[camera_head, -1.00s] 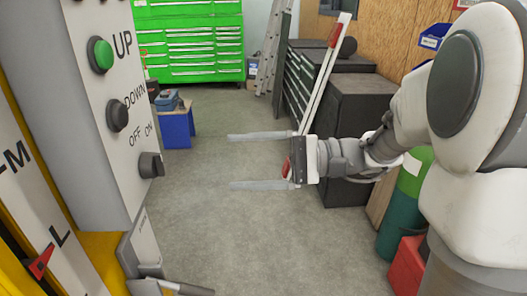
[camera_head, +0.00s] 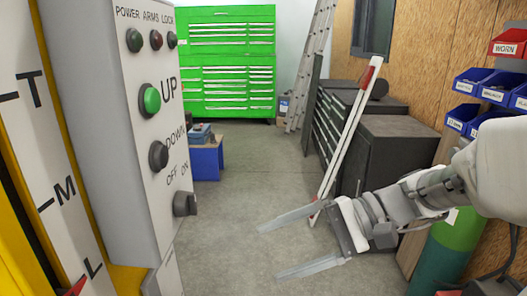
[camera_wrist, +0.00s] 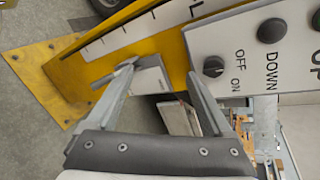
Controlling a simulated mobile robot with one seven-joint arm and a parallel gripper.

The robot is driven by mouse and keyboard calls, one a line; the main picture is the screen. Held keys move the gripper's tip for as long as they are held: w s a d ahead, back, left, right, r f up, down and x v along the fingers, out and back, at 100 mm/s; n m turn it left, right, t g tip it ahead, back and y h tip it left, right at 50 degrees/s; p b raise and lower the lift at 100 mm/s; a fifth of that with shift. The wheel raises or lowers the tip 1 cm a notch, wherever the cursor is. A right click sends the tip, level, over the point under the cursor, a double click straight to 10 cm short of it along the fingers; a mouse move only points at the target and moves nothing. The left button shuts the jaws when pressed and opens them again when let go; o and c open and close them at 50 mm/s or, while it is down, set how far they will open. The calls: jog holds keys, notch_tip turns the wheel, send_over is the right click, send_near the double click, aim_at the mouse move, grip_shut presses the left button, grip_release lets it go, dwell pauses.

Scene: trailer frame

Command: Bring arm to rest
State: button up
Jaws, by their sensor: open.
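My gripper (camera_head: 302,243) is open and empty in the head view, held over the floor right of the control panel. Its two long fingers point left, toward the panel, and stand apart from it. In the wrist view my gripper (camera_wrist: 160,80) shows both fingers spread, with nothing clearly held. The grey control panel (camera_head: 103,120) carries a green UP button (camera_head: 150,99), a dark DOWN button (camera_head: 158,155) and an OFF/ON knob (camera_head: 185,203). The knob also shows in the wrist view (camera_wrist: 213,67).
A yellow frame with a white T-M-L scale (camera_head: 45,150) stands at the left. A white and red pole (camera_head: 345,140) leans by dark cabinets (camera_head: 390,155). A green cylinder (camera_head: 445,255) and blue bins (camera_head: 495,88) are at right. The middle floor is clear.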

jog(key=s+d+f+n+h, duration=0.1)
jog(key=s+f+n+h, duration=0.1)
jog(key=s+f+h, duration=0.35)
jog(key=s+d+r+n+t+h, duration=0.1)
jog(key=d+r+n+t+h, duration=0.15)
jog(key=d+t+h, duration=0.55)
notch_tip(320, 180, up, 16)
jog(key=g+p, duration=0.1)
jog(key=p, duration=1.6)
jog(key=shift+s+d+n+g, duration=0.15)
jog(key=shift+d+n+g, duration=0.05)
jog(key=shift+n+g, duration=0.15)
